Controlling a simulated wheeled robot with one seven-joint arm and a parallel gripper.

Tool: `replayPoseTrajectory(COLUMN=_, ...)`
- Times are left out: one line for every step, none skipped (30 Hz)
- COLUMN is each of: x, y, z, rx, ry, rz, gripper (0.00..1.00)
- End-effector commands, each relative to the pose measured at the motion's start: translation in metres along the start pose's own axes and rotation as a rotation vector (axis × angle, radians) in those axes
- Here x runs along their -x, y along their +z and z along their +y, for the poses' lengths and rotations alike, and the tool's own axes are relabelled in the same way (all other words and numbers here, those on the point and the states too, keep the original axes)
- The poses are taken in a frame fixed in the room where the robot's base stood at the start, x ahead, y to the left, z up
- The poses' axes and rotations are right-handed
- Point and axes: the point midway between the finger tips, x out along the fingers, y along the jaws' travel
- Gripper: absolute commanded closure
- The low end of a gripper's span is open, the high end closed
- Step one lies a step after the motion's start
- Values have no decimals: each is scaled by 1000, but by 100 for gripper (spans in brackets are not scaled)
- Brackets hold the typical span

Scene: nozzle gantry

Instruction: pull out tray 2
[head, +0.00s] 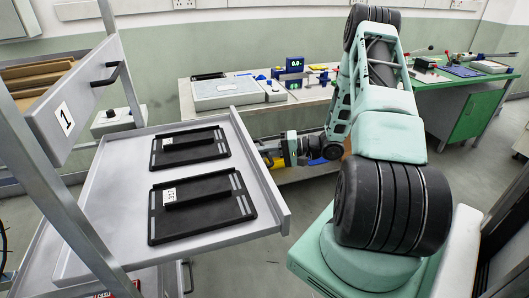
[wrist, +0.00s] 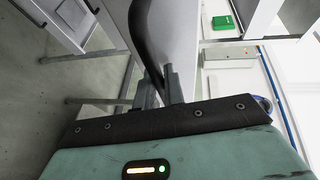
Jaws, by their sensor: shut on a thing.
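A grey tray (head: 130,225) stands far out of the rack in the head view, below the drawer marked 1. Two black plates with upright ribs and small white labels lie in it. Its front panel (head: 262,170) faces away from the head camera, so its number is hidden. My gripper (head: 266,155) is at the outer side of this panel, its fingertips partly hidden by it. In the wrist view my gripper (wrist: 161,84) is shut on a dark curved handle (wrist: 143,35) on the panel.
The drawer marked 1 (head: 62,122) sits above with its own black handle. A rack post (head: 65,205) crosses the left. A bench (head: 300,98) with instruments and a green cabinet (head: 475,118) stand behind my arm. Floor is clear right of the tray.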

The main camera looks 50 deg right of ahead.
Motion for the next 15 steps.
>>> replayPoseTrajectory(x=0, y=0, z=1, rx=0, ry=2, rz=1, gripper=87)
replayPoseTrajectory(x=0, y=0, z=1, rx=0, ry=2, rz=1, gripper=80)
replayPoseTrajectory(x=0, y=0, z=1, rx=0, ry=2, rz=1, gripper=80)
replayPoseTrajectory(x=0, y=0, z=1, rx=0, ry=2, rz=1, gripper=80)
replayPoseTrajectory(x=0, y=0, z=0, rx=0, ry=1, rz=1, gripper=80)
replayPoseTrajectory(x=0, y=0, z=0, rx=0, ry=1, rz=1, gripper=80)
replayPoseTrajectory(x=0, y=0, z=0, rx=0, ry=1, rz=1, gripper=80)
replayPoseTrajectory(x=0, y=0, z=0, rx=0, ry=1, rz=1, gripper=80)
replayPoseTrajectory(x=0, y=0, z=0, rx=0, ry=1, rz=1, gripper=80)
replayPoseTrajectory(x=0, y=0, z=0, rx=0, ry=1, rz=1, gripper=80)
replayPoseTrajectory(x=1, y=0, z=0, rx=1, ry=1, rz=1, gripper=80)
replayPoseTrajectory(x=2, y=0, z=1, rx=1, ry=1, rz=2, gripper=80)
replayPoseTrajectory(x=4, y=-1, z=1, rx=1, ry=2, rz=3, gripper=80)
replayPoseTrajectory(x=7, y=-1, z=1, rx=2, ry=2, rz=3, gripper=80)
replayPoseTrajectory(x=12, y=-1, z=2, rx=2, ry=2, rz=4, gripper=80)
